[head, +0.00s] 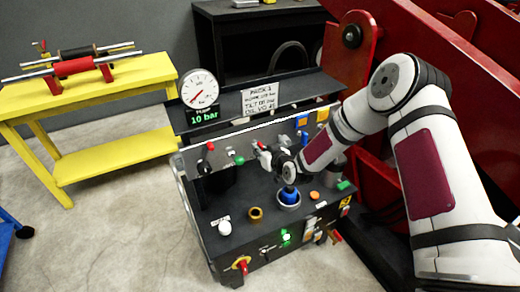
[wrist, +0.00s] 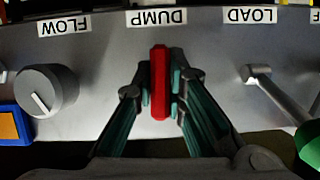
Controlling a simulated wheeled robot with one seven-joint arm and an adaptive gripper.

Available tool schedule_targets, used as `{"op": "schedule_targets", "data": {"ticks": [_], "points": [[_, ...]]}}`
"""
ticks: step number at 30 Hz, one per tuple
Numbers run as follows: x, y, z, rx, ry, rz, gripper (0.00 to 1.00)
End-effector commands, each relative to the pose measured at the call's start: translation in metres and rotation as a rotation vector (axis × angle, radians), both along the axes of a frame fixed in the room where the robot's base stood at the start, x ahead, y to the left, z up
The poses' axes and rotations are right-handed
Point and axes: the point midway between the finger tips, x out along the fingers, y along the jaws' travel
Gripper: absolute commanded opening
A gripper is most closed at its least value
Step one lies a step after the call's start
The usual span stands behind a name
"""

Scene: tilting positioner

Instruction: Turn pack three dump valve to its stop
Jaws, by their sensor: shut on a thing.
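The dump valve's red handle (wrist: 160,82) stands upright in the wrist view, just under the upside-down DUMP label (wrist: 157,17) on the grey panel. My gripper (wrist: 160,90) is shut on this handle, with one teal-padded finger against each side. The handle's pivot is hidden behind it. In the head view my gripper (head: 268,157) reaches the front panel of the dark console (head: 240,210) from the right, and the handle is too small there to tell its angle. A round gauge (head: 199,88) stands above a green display (head: 204,116) reading 10 bar.
In the wrist view a grey FLOW knob (wrist: 47,91) lies left of my gripper and a LOAD lever (wrist: 280,98) with a green end lies right. A yellow bench (head: 100,88) stands left; red machinery (head: 440,50) rises right.

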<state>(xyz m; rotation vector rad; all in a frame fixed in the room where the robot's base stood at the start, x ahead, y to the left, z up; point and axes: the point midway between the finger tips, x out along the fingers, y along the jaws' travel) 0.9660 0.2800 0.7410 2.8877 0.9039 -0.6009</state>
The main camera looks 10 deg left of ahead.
Motion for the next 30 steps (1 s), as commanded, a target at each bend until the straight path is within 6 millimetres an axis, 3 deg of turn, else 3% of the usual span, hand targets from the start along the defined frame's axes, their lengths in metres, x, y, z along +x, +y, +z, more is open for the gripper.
{"op": "schedule_targets", "data": {"ticks": [21,22,24,30], "points": [[0.0003,-0.0022,-0.0021,-0.067,-0.040,-0.003,0.00],[0.0003,-0.0022,-0.0021,-0.067,-0.040,-0.003,0.14],[0.0002,-0.0021,-0.0020,-0.067,-0.040,-0.003,0.30],[0.0000,-0.0011,-0.0013,-0.065,-0.042,-0.001,0.33]]}}
